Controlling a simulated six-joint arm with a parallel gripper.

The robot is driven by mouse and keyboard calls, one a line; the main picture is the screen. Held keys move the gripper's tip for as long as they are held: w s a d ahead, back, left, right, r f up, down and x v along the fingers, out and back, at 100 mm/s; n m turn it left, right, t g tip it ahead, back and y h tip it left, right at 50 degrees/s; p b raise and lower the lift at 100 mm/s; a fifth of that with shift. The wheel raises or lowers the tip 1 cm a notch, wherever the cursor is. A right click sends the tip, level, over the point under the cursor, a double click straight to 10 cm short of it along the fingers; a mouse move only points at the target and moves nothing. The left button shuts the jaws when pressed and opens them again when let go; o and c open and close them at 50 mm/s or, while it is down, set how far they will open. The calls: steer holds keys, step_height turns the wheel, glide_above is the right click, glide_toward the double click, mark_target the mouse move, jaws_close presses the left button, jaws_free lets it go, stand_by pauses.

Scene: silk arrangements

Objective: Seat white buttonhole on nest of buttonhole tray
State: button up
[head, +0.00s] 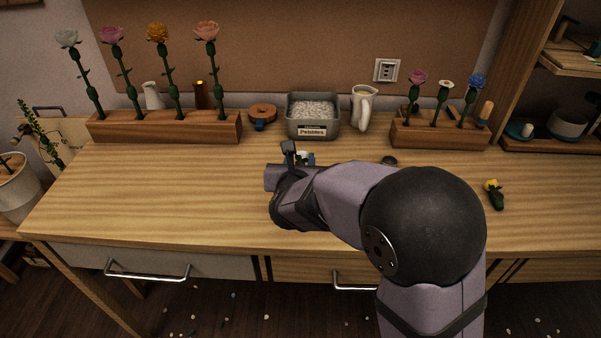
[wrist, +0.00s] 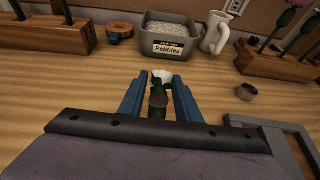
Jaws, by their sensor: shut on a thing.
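The white buttonhole (wrist: 162,75) has a small white bloom and a dark green stem. It sits between the blue fingers of my gripper (wrist: 160,90), which is shut on it, bloom pointing away toward the back of the desk. In the head view only a bit of white bloom (head: 303,154) shows past my gripper (head: 304,160). A grey flat frame (wrist: 272,128) shows at the right of the wrist view, partly cut off; it may be the buttonhole tray, but I cannot tell. No nest shows clearly. My arm hides that part of the desk in the head view.
A grey Pebbles bin (head: 313,118), a white jug (head: 363,107) and a tape roll (head: 262,112) stand at the back. Wooden flower racks stand left (head: 165,127) and right (head: 440,135). A small dark cup (head: 389,160) and a yellow flower (head: 494,193) are right. The left desk is clear.

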step_height(320, 180, up, 3)
steer(key=shift+f, duration=0.2)
steer(key=shift+d+r, duration=0.1)
steer(key=s+d+b, duration=0.2)
steer(key=d+b, duration=0.1)
steer(key=d, duration=0.7)
steer(key=s+d+h+b, duration=0.1)
steer(key=d+b, duration=0.3)
steer(key=d, duration=0.6)
steer(key=shift+s+f+m+g+b, duration=0.3)
steer(key=shift+s+f+m, duration=0.15)
steer(key=shift+s, duration=0.45)
steer(key=shift+f+b, duration=0.15)
steer(key=shift+b, duration=0.2)
step_height(320, 180, down, 6)
steer(key=b, duration=0.6)
steer(key=shift+b, duration=0.3)
steer(key=shift+f+b, duration=0.6)
steer(key=shift+b, duration=0.4)
stand_by(0.6)
